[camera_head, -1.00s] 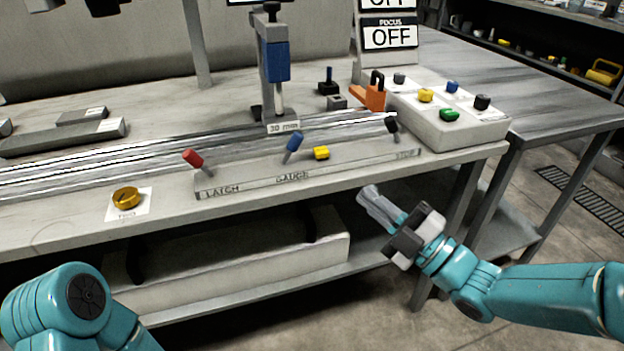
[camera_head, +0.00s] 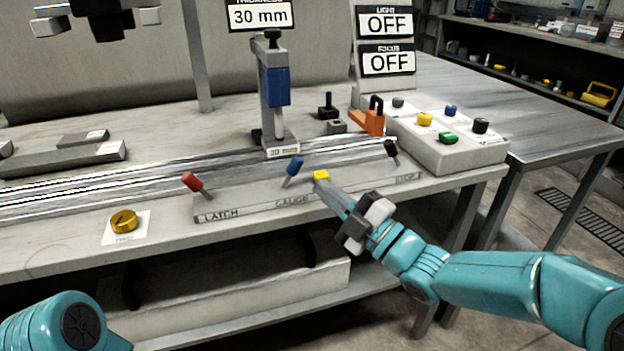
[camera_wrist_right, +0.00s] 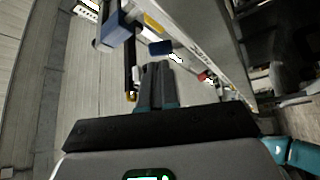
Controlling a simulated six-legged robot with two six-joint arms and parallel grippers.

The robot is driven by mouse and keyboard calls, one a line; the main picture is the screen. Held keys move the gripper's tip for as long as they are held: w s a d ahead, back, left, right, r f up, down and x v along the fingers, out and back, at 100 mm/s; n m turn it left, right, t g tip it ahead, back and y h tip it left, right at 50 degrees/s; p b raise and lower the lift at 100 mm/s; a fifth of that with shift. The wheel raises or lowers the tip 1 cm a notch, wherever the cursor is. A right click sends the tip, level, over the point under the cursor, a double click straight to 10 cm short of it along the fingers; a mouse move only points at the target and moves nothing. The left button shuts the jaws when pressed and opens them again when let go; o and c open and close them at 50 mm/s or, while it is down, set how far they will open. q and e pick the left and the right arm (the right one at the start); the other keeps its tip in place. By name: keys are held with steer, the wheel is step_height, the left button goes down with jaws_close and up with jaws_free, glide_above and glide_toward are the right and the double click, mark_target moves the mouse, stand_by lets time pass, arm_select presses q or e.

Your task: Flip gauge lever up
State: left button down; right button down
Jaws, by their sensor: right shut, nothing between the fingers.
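The gauge lever (camera_head: 294,166) has a blue knob on a thin stem and leans a little to the right, above the GAUGE label on the front strip (camera_head: 240,207). My right gripper (camera_head: 325,184) is shut and empty. In the head view its fingertips overlap the small yellow piece (camera_head: 321,175) just right of the lever; I cannot tell whether they touch it. They look apart from the blue knob. In the right wrist view the shut fingers (camera_wrist_right: 156,83) point up the picture, with a blue knob (camera_wrist_right: 160,47) just beyond them.
A red lever (camera_head: 192,182) stands left on the strip by the LATCH label, and a black lever (camera_head: 391,149) at its right end. A blue-and-grey post (camera_head: 276,85) rises behind. A brass knob (camera_head: 124,220) sits at front left. A button box (camera_head: 450,150) is at right.

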mark_target(299, 169)
steer(key=shift+x, duration=2.1)
